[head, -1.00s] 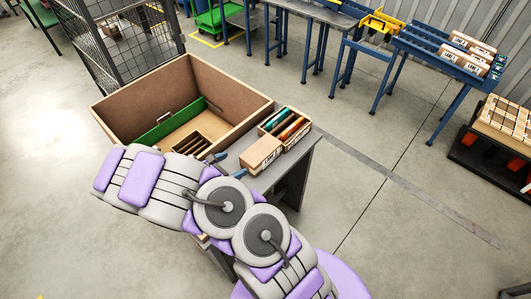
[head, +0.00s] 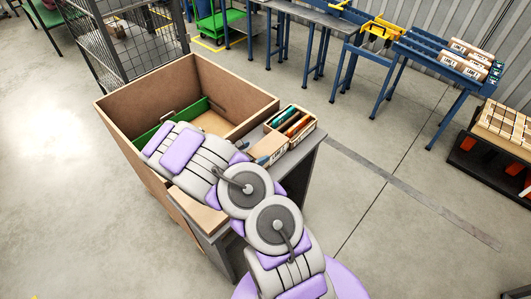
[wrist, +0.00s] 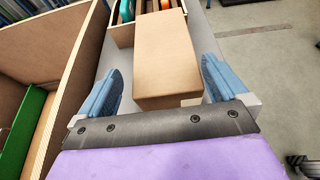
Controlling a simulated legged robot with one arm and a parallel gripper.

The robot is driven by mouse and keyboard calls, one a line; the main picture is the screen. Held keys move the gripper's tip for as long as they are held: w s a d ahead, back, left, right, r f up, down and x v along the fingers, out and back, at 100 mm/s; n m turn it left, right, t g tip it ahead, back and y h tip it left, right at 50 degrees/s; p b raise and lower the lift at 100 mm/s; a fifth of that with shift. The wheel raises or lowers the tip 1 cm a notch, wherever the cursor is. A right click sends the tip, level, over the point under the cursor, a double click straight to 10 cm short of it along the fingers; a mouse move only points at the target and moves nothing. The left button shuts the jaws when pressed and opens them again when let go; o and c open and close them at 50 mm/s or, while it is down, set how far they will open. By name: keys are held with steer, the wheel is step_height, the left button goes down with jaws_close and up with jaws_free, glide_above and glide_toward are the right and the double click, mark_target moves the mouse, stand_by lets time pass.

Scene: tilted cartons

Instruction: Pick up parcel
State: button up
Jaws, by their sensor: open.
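The parcel (wrist: 166,62) is a plain brown box. In the wrist view it lies between the two blue fingers of my gripper (wrist: 160,88), with a gap on each side. My gripper is open and not touching the parcel's sides. In the head view the parcel (head: 269,150) is partly hidden behind my arm, on the grey table (head: 300,153).
A box with several coloured items (head: 291,122) stands just beyond the parcel. A large open carton (head: 120,120) with a green inner panel (head: 160,135) is at the left. Blue-legged conveyors (head: 440,60) stand at the back right.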

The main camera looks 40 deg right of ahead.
mark_target(265, 147)
steer(key=x, duration=0.3)
steer(key=b+x, duration=0.1)
steer(key=x, duration=0.2)
steer(key=shift+d, duration=0.45)
steer(key=shift+s+d+r, duration=0.15)
steer(key=shift+r, duration=0.05)
steer(key=shift+a, duration=0.4)
steer(key=shift+c, duration=0.2)
steer(key=shift+a, duration=0.15)
steer(key=shift+c, duration=0.7)
steer(key=c, duration=0.9)
steer(key=shift+r, duration=0.15)
